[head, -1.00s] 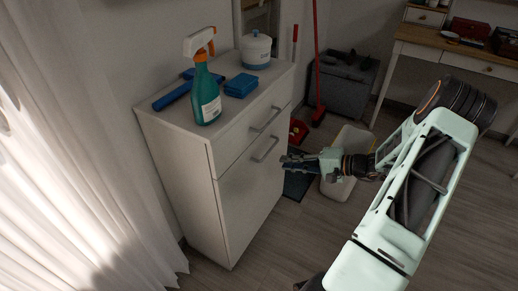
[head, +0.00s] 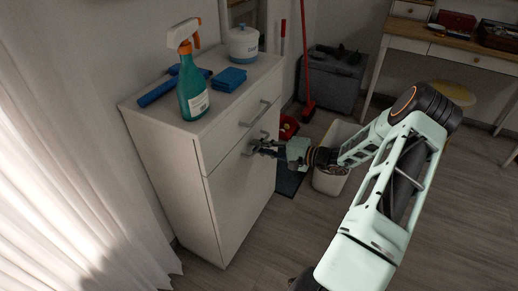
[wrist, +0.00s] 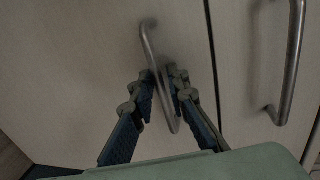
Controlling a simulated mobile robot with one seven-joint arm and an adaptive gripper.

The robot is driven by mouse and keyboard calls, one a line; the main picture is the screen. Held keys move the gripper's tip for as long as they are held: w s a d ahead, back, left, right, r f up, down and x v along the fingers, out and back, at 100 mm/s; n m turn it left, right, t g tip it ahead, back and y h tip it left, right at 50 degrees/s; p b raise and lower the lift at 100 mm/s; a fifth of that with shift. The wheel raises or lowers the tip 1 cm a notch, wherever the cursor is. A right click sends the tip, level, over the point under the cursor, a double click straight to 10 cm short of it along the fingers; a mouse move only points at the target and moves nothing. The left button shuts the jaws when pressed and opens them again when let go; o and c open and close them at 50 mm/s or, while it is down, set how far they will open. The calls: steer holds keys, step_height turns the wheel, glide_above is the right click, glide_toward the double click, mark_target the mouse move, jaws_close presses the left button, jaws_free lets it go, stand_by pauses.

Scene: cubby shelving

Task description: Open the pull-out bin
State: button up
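The pull-out bin is the tall lower front (head: 240,205) of the white cabinet; it is flush with the cabinet. Its metal bar handle (wrist: 148,40) shows in the wrist view, running down between the two fingers. My gripper (head: 258,149) is at this handle, near the top of the lower front. In the wrist view the fingertips of my gripper (wrist: 161,74) are close together, one on each side of the bar, and look shut on it. Part of the handle is hidden by the fingers in the head view.
A drawer with its own handle (wrist: 285,65) is above the bin front. On top stand a spray bottle (head: 193,95), blue sponges (head: 229,78) and a white canister (head: 243,42). A white waste bin (head: 330,178) stands behind my gripper. Floor in front is clear.

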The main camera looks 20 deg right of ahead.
steer(key=shift+w+a, duration=0.15)
steer(key=shift+w, duration=0.05)
jaws_close()
stand_by(0.3)
